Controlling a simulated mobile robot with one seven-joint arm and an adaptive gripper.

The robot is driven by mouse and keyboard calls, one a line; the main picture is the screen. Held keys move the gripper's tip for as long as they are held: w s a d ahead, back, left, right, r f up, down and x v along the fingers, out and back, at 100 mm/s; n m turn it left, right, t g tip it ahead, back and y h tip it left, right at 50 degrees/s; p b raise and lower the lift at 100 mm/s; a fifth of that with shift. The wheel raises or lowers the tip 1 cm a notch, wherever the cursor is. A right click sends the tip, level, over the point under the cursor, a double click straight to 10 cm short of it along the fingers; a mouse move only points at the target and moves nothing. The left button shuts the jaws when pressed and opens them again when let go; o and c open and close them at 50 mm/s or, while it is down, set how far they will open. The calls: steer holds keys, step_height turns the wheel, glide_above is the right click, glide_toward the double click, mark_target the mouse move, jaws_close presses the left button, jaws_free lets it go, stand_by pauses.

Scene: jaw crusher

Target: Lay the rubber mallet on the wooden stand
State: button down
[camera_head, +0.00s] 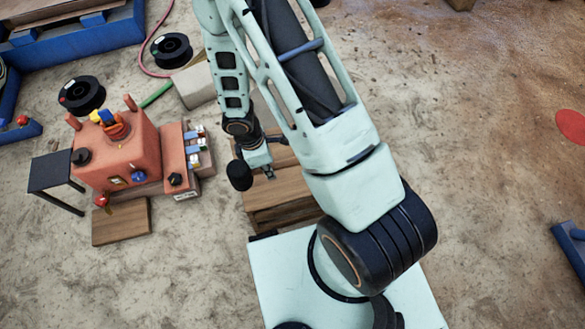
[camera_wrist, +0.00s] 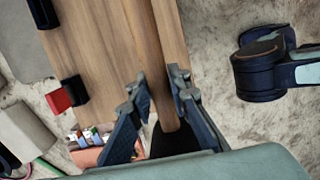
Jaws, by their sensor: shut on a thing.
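The rubber mallet's black head (camera_head: 240,175) shows just left of my gripper in the head view. In the wrist view its wooden handle (camera_wrist: 161,75) runs between my fingers, with the black head (camera_wrist: 172,141) below them in the picture. My gripper (camera_head: 268,174) is shut on the handle, and its fingers show in the wrist view (camera_wrist: 160,92). The wooden stand (camera_head: 290,188) lies under and behind my gripper, partly hidden by my arm; its brown top (camera_wrist: 100,45) fills much of the wrist view. I cannot tell whether the mallet touches the stand.
A red-black piece (camera_wrist: 66,95) is at the stand's left edge in the wrist view. The orange crusher (camera_head: 117,150) stands left, with a black side table (camera_head: 52,172) and wooden board (camera_head: 122,222). Black spools (camera_head: 82,94) lie behind. Floor on the right is mostly clear.

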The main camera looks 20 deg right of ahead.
steer(key=w+d+f, duration=0.1)
steer(key=d+f, duration=0.1)
steer(key=w+d+f+b, duration=0.1)
steer(key=d+f, duration=0.2)
steer(key=w+d+f+b, duration=0.1)
steer(key=d+f, duration=0.1)
steer(key=shift+w+d+f, duration=0.1)
steer(key=shift+d+f, duration=0.05)
steer(key=shift+d, duration=0.2)
steer(key=shift+w+d+f+b, duration=0.1)
steer(key=shift+f+b, duration=0.55)
steer(key=shift+f, duration=0.95)
steer(key=shift+f, duration=0.15)
steer(key=c, duration=1.8)
jaws_free()
steer(key=r+p, duration=0.1)
steer(key=r, duration=0.3)
steer(key=a+r+p, duration=0.1)
steer(key=r+p, duration=0.1)
steer(key=r, duration=0.2)
steer(key=a+r+p, duration=0.1)
steer(key=r, duration=0.3)
steer(key=shift+p, duration=0.3)
